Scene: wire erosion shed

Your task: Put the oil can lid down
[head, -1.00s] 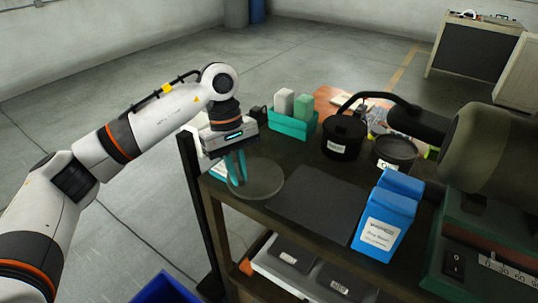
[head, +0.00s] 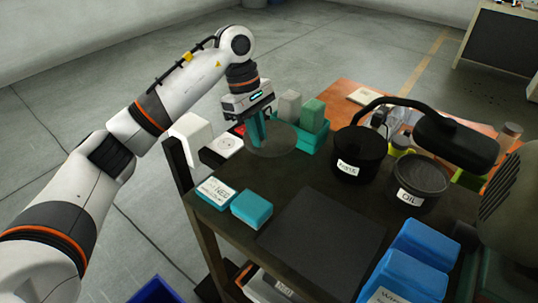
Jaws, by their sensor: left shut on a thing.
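My left gripper (head: 258,128) points down over the far left part of the bench, its teal fingers shut on the edge of a thin, round, grey see-through disc, which I take to be the oil can lid (head: 274,143). The lid is roughly level, in front of the teal holder; I cannot tell whether it touches the bench top. The oil can (head: 412,198), a dark round tin labelled OIL, stands at the right of the bench, apart from the lid. My right gripper is not in view.
A black labelled pot (head: 357,165) stands left of the oil can. A teal holder (head: 318,138) with upright blocks is behind the lid. Teal boxes (head: 252,209) lie near the left edge, blue boxes (head: 408,268) in front. A dark mat (head: 318,237) is bare.

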